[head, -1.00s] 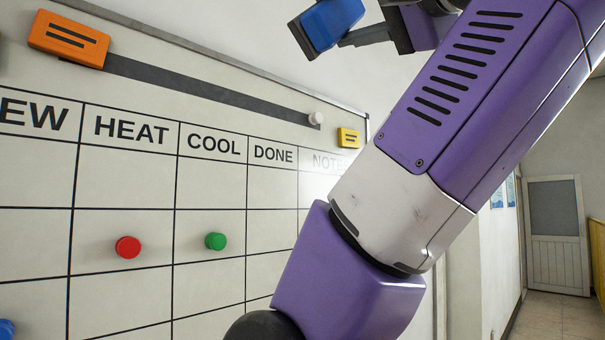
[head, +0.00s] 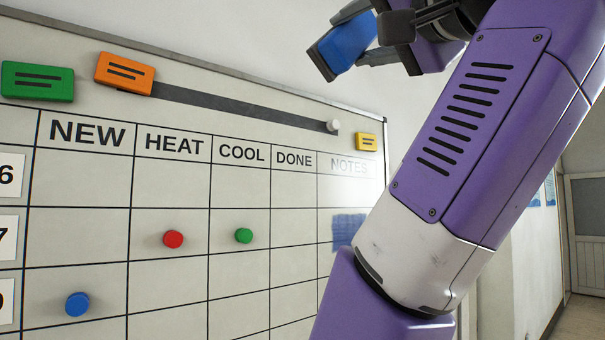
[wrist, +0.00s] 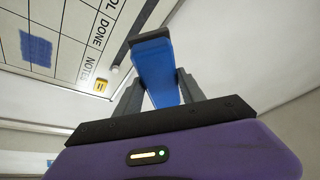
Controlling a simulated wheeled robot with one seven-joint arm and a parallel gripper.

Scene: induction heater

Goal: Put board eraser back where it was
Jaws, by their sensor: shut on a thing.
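The blue board eraser (head: 347,44) is held in the air beyond the upper right edge of the whiteboard (head: 90,190). My gripper (head: 345,50) is shut on it, one finger on each side. In the wrist view the eraser (wrist: 156,72) stands out lengthwise between the two grey fingers, with a darker far end. It looks apart from the board. The board carries a dark strip (head: 225,108) along its top, with a white knob (head: 333,125) at the strip's right end.
An orange block (head: 124,73) sits at the strip's left end, a green block (head: 37,81) beside it and a yellow one (head: 366,142) at right. Red, green and blue round magnets sit in the grid. A blue scribble (head: 347,229) marks the NOTES column, partly behind my arm.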

